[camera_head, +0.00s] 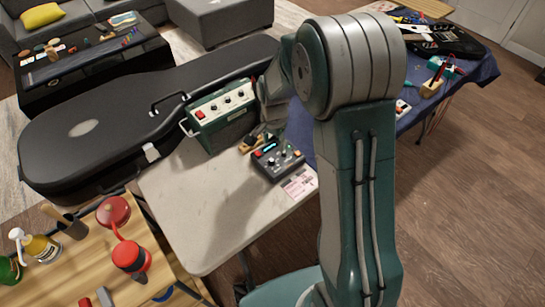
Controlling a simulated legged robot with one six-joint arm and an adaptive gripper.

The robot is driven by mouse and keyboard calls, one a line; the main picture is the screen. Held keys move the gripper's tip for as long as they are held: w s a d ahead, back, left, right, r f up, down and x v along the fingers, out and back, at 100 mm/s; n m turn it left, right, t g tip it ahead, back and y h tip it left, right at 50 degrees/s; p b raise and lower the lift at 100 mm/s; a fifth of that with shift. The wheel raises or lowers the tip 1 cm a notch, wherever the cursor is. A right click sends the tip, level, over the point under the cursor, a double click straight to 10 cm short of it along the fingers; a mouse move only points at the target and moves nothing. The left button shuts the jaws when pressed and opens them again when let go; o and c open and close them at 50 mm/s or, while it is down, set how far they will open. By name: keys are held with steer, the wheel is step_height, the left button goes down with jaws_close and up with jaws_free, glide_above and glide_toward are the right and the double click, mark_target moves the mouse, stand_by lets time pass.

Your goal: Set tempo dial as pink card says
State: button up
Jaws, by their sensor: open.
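A small dark grey box (269,173) with a lit blue display, several knobs and red and orange buttons sits on the pale table. I cannot tell which knob is the tempo dial or where it points. The pink card (299,184) lies flat at the box's near right edge; its print is too small to read. My gripper (257,138) is open, just behind the box's far left edge, partly hidden by my own arm. I see no contact between it and the knobs.
A green amplifier (224,128) stands behind the box, next to a large black guitar case (75,138). The pale table (195,215) is clear at front left. A wooden bench (75,270) with bottles is at lower left; a blue-covered table (480,72) is at right.

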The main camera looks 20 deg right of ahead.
mark_target(271, 159)
steer(key=f, duration=0.4)
steer(key=a+f, duration=0.1)
steer(key=f, duration=0.2)
steer(key=shift+a, duration=0.1)
steer(key=shift+d+f, duration=0.25)
steer(key=shift+d, duration=0.05)
steer(key=shift+a, duration=0.1)
jaws_close()
